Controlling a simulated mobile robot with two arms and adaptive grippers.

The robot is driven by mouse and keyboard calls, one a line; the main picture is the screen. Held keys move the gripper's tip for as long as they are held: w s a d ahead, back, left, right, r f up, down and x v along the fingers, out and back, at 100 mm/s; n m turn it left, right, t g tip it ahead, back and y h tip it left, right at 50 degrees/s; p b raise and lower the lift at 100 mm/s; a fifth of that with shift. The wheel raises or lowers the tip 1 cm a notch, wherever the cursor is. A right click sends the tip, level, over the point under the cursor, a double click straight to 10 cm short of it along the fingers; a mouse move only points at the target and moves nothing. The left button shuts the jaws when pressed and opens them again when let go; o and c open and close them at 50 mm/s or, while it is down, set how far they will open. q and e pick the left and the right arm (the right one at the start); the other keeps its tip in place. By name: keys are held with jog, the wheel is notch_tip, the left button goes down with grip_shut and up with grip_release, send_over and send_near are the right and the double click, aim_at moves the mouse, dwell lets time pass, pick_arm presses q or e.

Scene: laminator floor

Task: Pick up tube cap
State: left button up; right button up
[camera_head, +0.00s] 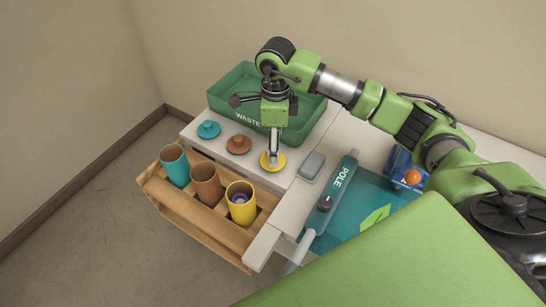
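Three tube caps with knobs sit on the white table top: a teal cap (208,130), a brown cap (239,145) and a yellow cap (265,163). My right gripper (274,160) points down at the yellow cap, its fingertips at the middle of the cap. The fingers hide the cap's knob. They look close together, but I cannot tell whether they are shut on it. A teal tube (176,170), a brown tube (207,188) and a yellow tube (241,212) stand uncapped in a wooden rack (189,222). My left gripper is out of view.
A green waste tray (224,103) stands behind the caps. A grey block (312,165) lies right of the yellow cap. A teal device marked POLE (333,193), a teal mat (350,226) and a blue box (399,167) with an orange ball (412,177) are further right.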

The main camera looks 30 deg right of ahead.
aim_at(264, 159)
notch_tip(264, 159, down, 2)
jog(key=shift+w+a+p, duration=0.1)
jog(key=shift+w+p, duration=0.05)
jog(key=shift+p, duration=0.3)
jog(key=f, duration=0.2)
jog(key=f+p, duration=0.1)
jog(key=shift+w+f, duration=0.2)
jog(key=shift+f, duration=0.45)
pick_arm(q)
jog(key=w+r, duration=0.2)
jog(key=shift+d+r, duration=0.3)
pick_arm(e)
jog(key=c, duration=0.8)
